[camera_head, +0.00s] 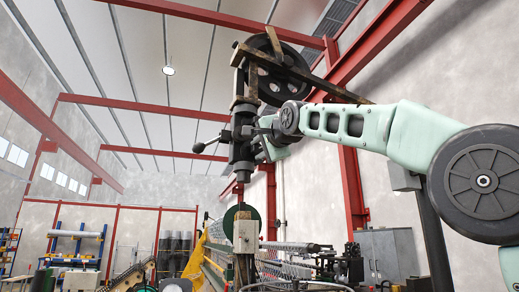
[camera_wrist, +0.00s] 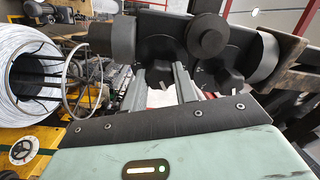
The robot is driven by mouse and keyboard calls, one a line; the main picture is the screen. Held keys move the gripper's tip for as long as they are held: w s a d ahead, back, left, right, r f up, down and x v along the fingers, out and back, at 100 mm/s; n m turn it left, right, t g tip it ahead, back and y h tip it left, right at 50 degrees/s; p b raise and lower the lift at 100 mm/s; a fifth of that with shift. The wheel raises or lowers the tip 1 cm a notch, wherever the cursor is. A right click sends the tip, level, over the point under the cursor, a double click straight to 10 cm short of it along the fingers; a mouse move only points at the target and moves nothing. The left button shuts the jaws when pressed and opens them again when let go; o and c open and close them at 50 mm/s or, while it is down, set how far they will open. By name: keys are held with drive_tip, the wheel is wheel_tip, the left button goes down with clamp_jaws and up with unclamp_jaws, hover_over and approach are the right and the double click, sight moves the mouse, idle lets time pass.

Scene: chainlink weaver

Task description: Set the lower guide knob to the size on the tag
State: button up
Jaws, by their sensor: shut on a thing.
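My gripper (camera_wrist: 165,84) shows in the wrist view with its two grey fingers close together. It is shut on a dark part (camera_wrist: 160,52) of the machine, whose shape is mostly hidden at the fingertips. In the head view my arm reaches in from the right, and its end is beside a dark upright machine head (camera_head: 242,130). A black round knob-like piece (camera_wrist: 208,35) is just beyond the fingers. A round dial with a pale scale and dark centre (camera_wrist: 23,150) is at the lower left. I cannot tell which part is the lower guide knob. No readable tag shows.
A coil of pale wire (camera_wrist: 22,70) and a wire-frame reel (camera_wrist: 85,75) are left of my gripper. A large dark wheel (camera_head: 270,68) hangs above the machine head. A small grey control box (camera_head: 246,236) and chainlink mesh (camera_head: 285,248) are below.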

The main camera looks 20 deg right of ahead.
drive_tip(key=o, duration=1)
drive_tip(key=shift+s+f+b, duration=0.1)
drive_tip(key=shift+s+b, duration=0.35)
drive_tip(key=shift+s, duration=0.1)
drive_tip(key=shift+s+d+f+b, duration=0.1)
drive_tip(key=shift+s+d+b, duration=0.3)
drive_tip(key=shift+s+b, duration=1.55)
drive_tip(key=shift+s+d+f+b, duration=0.1)
drive_tip(key=shift+s+d+b, duration=0.35)
drive_tip(key=shift+s, duration=2.95)
drive_tip(key=shift+s+d+b, duration=0.4)
drive_tip(key=shift+s+b, duration=0.7)
drive_tip(key=shift+s, duration=1.6)
drive_tip(key=shift+f, duration=0.1)
